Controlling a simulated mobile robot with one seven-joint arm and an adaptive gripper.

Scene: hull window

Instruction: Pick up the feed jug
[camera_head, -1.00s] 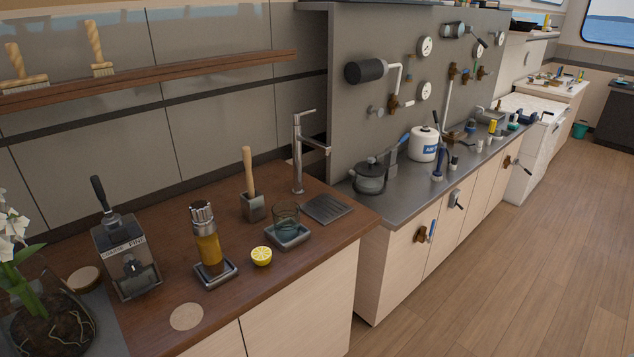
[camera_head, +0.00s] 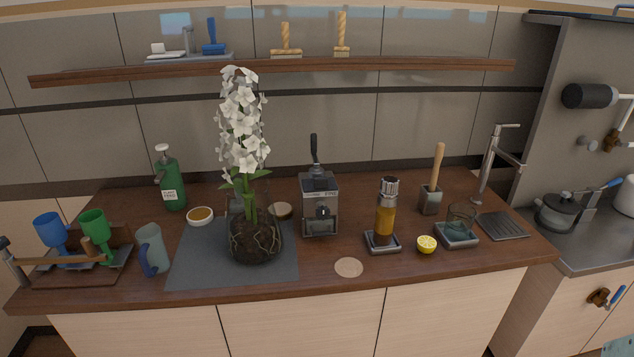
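A green bottle-shaped container (camera_head: 172,185) with a white top and a small side part stands upright at the back left of the wooden counter. It bears a white label whose small print seems to include "FEED", so I take it as the feed jug. A grey-blue jug or mug (camera_head: 152,247) with a blue handle stands nearer the front, left of the dark mat. My gripper is not in view, and nothing in view touches either vessel.
A small bowl (camera_head: 200,216) sits close by. Blue and green cups (camera_head: 94,228) on a rack fill the left end. A shelf (camera_head: 280,68) runs above.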

